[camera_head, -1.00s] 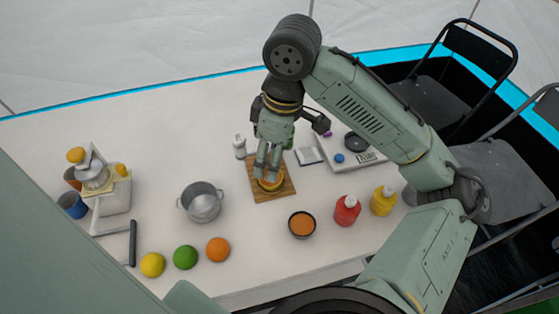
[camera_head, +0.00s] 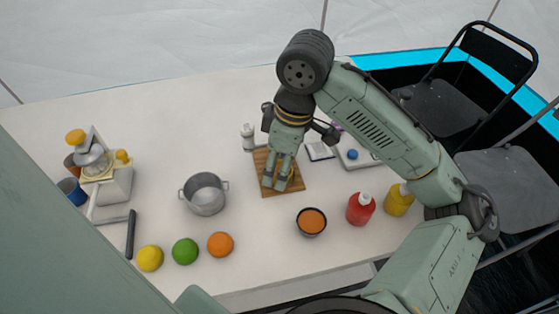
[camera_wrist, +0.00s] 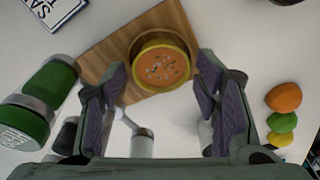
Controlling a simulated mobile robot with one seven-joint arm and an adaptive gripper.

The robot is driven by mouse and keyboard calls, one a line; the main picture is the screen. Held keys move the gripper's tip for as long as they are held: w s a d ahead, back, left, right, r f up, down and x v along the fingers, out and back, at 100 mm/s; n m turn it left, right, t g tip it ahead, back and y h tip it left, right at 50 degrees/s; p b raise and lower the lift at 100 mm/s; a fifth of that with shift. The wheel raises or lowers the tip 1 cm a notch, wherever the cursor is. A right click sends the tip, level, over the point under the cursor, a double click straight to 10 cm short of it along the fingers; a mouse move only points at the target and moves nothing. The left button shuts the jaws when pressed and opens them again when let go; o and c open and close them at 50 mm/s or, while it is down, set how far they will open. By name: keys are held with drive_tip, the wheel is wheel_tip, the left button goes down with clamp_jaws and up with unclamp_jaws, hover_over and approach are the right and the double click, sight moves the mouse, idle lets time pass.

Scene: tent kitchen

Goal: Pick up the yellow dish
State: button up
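The yellow dish (camera_wrist: 178,43) is a small round bowl with orange contents and bits on top. It stands on a wooden cutting board (camera_wrist: 105,58) in the wrist view. My gripper (camera_wrist: 162,68) is open, its two dark-padded fingers apart on either side of the dish's near part. Whether the pads touch the dish I cannot tell. In the head view my gripper (camera_head: 274,186) points down over the cutting board (camera_head: 297,180) and hides most or all of the dish.
A grey pot (camera_head: 204,194) stands left of the board. A dark bowl with orange contents (camera_head: 311,222), a red bottle (camera_head: 360,209) and a yellow bottle (camera_head: 397,200) stand to the right. A white shaker (camera_head: 248,137) is behind the board. Several fruits (camera_head: 185,251) line the front.

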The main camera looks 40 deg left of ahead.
drive_tip(key=c, duration=0.7)
wheel_tip(320, 180, up, 9)
drive_tip(key=p, duration=0.8)
drive_tip(key=shift+r+p, duration=0.1)
drive_tip(key=shift+p, duration=0.25)
